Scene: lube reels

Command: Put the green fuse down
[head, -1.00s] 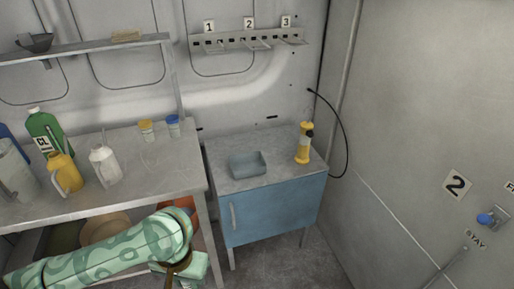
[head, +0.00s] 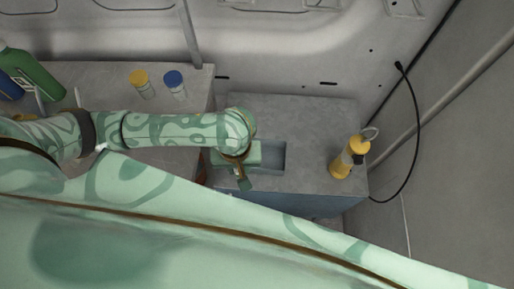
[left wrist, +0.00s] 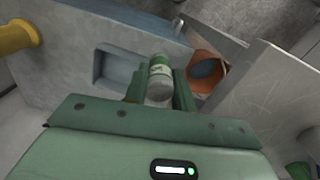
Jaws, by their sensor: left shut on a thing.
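The green fuse (left wrist: 160,70), a small cylinder with a green band and pale ends, shows between my left gripper's fingers in the left wrist view. My left gripper (left wrist: 159,84) is shut on it. In the head view my left gripper (head: 244,182) is over the left part of the grey-blue tray (head: 277,156) on the cabinet top, and I cannot make out the fuse there. The tray (left wrist: 98,66) also shows in the left wrist view, beside the fuse, with its visible inside empty. My right gripper is in neither view.
A yellow torch-like thing (head: 345,160) stands at the right of the cabinet top (head: 312,120). Yellow-capped (head: 139,78) and blue-capped (head: 174,80) jars stand on the workbench. An orange round container (left wrist: 208,72) lies low beside the cabinet. A black cable hangs on the wall.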

